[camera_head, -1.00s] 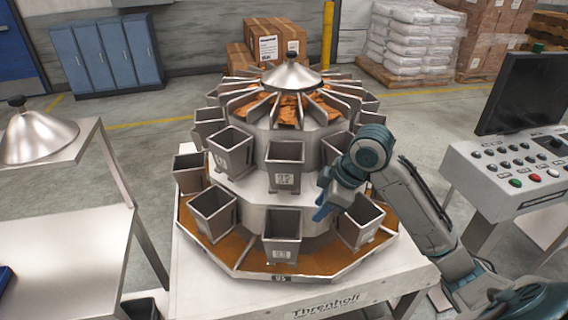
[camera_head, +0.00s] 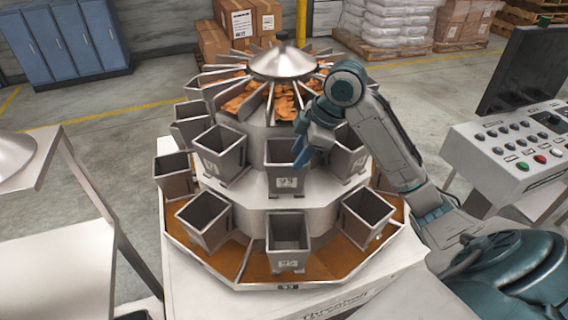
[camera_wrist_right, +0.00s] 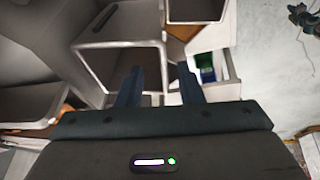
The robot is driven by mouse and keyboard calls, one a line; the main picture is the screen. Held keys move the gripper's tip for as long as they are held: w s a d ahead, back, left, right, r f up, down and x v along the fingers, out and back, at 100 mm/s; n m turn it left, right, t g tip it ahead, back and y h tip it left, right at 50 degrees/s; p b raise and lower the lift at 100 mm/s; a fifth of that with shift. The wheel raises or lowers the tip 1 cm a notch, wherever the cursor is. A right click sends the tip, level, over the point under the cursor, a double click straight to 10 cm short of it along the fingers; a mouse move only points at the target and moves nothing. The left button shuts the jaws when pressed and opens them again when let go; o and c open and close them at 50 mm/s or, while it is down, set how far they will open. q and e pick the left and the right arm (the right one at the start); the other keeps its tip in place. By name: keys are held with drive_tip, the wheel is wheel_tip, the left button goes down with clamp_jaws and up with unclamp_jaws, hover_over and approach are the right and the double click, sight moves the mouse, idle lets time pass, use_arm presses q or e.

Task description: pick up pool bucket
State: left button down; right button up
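Square grey metal buckets ring the round weigher in two tiers. An upper front bucket (camera_head: 284,180) bears a pale label. Upper left (camera_head: 216,165) and upper right (camera_head: 347,160) buckets flank it. Lower buckets (camera_head: 288,255) hang below. My right gripper (camera_head: 301,152) is at the upper tier, between the front and right buckets. In the right wrist view, its fingers (camera_wrist_right: 160,88) are apart, with a bucket's rim and wall (camera_wrist_right: 120,45) between them in the picture; I cannot tell whether they touch it. My left gripper is out of view.
A shiny cone (camera_head: 281,62) and radial troughs with orange pieces top the weigher. A control panel (camera_head: 520,150) stands at right, and a metal table (camera_head: 70,230) at left. Cartons and white sacks (camera_head: 390,25) are behind. Grey floor lies between.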

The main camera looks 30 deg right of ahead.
sight(287, 180)
drive_tip(key=shift+x, duration=3.45)
drive_tip(key=shift+a, duration=0.15)
clamp_jaws()
